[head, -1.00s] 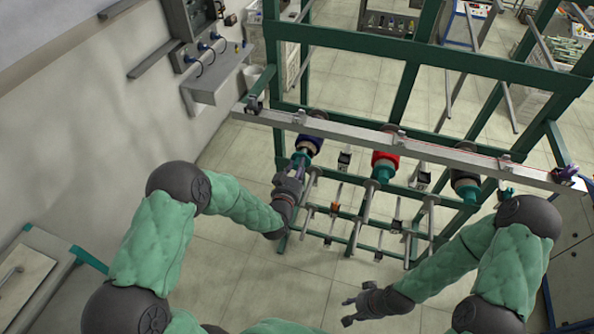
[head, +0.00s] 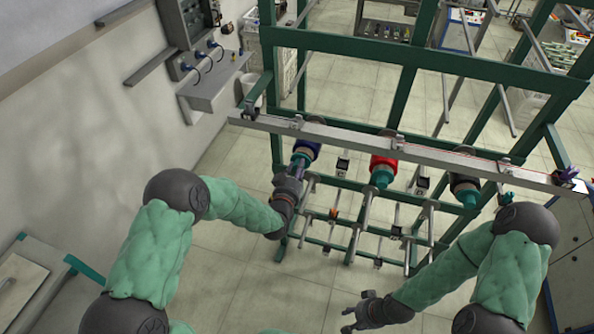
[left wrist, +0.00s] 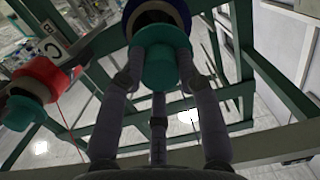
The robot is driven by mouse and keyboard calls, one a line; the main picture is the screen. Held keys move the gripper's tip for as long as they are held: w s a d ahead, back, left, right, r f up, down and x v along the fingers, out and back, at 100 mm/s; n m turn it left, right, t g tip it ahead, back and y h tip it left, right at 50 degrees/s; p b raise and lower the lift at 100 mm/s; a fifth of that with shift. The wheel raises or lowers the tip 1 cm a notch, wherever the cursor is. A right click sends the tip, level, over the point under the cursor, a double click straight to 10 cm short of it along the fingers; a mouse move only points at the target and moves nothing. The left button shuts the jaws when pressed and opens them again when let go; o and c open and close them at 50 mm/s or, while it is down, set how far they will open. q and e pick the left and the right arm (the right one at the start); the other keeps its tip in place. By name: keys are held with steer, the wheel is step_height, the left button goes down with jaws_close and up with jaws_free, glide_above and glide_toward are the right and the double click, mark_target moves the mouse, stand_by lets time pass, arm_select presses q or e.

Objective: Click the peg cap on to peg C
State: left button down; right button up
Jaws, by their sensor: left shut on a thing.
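My left gripper (head: 297,167) is at the front end of the blue bobbin (head: 307,149), the leftmost on the rail. In the left wrist view, its fingers (left wrist: 158,85) are shut around a round teal piece (left wrist: 158,66), which looks like the peg cap. The teal piece lines up with the blue bobbin (left wrist: 160,14) and hides the peg end behind it. I cannot tell whether it is fully seated. My right gripper (head: 352,315) is open and empty, low and away from the rack.
A red bobbin (head: 384,163) and a dark bobbin (head: 465,185) sit further right below a long metal rail (head: 345,132). The green frame (head: 430,57) stands behind. Metal bars (head: 362,222) lie below the bobbins. The floor in front is clear.

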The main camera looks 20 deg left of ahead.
arm_select(q)
steer(key=shift+w+b, duration=0.35)
steer(key=shift+b, duration=0.05)
stand_by(0.4)
steer(key=c, duration=0.8)
jaws_free()
steer(key=shift+s, duration=0.1)
steer(key=s+r, duration=0.1)
steer(key=s, duration=1)
steer(key=shift+s+r, duration=0.15)
steer(key=shift+s, duration=0.25)
steer(key=shift+a, duration=0.1)
